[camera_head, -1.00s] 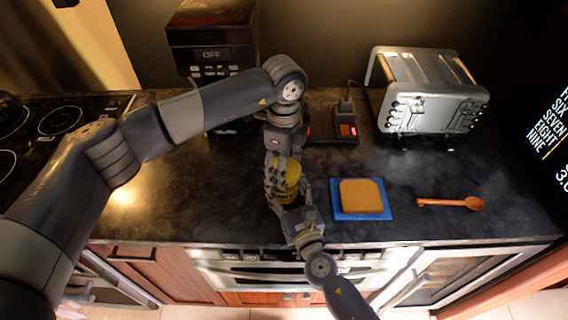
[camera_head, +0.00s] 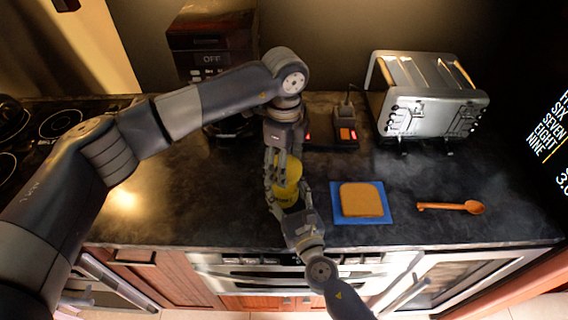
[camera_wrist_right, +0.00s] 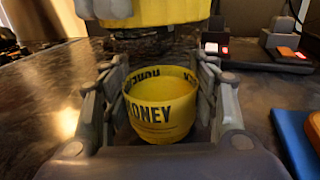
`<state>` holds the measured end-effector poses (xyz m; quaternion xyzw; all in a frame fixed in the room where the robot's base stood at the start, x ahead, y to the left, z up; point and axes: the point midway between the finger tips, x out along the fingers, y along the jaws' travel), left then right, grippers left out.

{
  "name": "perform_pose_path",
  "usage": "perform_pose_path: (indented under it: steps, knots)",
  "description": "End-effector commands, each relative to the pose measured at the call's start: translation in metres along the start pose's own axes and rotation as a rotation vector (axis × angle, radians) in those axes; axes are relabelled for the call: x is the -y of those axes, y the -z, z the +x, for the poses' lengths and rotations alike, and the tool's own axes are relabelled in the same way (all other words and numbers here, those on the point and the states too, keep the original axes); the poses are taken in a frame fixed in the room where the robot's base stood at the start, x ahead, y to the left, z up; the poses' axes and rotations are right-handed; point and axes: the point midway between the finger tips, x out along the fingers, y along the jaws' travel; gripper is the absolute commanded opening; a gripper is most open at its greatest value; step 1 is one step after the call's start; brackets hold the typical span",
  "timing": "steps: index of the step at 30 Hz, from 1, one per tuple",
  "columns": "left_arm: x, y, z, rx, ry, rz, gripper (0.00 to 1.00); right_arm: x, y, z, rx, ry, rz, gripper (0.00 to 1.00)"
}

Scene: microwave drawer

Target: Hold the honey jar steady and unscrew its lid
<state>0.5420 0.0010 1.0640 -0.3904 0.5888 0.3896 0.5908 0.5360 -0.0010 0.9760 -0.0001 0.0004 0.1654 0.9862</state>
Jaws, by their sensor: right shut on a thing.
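The yellow honey jar (camera_head: 286,197) is upright over the front of the counter, between the fingers of my right gripper (camera_head: 290,200), which is shut on it. In the right wrist view, the jar (camera_wrist_right: 160,118) has black HONEY lettering and an open-looking rim. A wider yellow lid (camera_wrist_right: 160,10) is above it, with a dark gap between them. My left gripper (camera_head: 281,172) comes down from above with its fingers around the lid (camera_head: 293,172). The lid's top is hidden by the left fingers.
A bread slice (camera_head: 361,200) on a blue board (camera_head: 347,217) lies close to the right of the jar. A wooden spoon (camera_head: 452,207) lies farther right. A silver toaster (camera_head: 425,105) stands at the back right, and a dark coffee machine (camera_head: 212,40) at the back left.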

Motion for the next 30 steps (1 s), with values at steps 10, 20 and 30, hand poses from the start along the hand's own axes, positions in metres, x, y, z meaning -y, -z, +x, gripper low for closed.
perform_pose_path:
  steps: [10,20,30]
  knots:
    - [0.0,0.0,-0.004,0.0,0.001,0.0,0.36,0.0,-0.001,0.0,0.001,0.0,0.0,0.0]
    - [0.0,0.0,-0.039,0.0,0.0,0.0,0.36,0.0,0.0,0.0,0.001,0.0,0.0,0.0]
    - [0.0,0.0,-0.04,0.0,-0.001,0.0,0.36,0.0,-0.001,0.0,0.001,0.0,0.0,0.78]
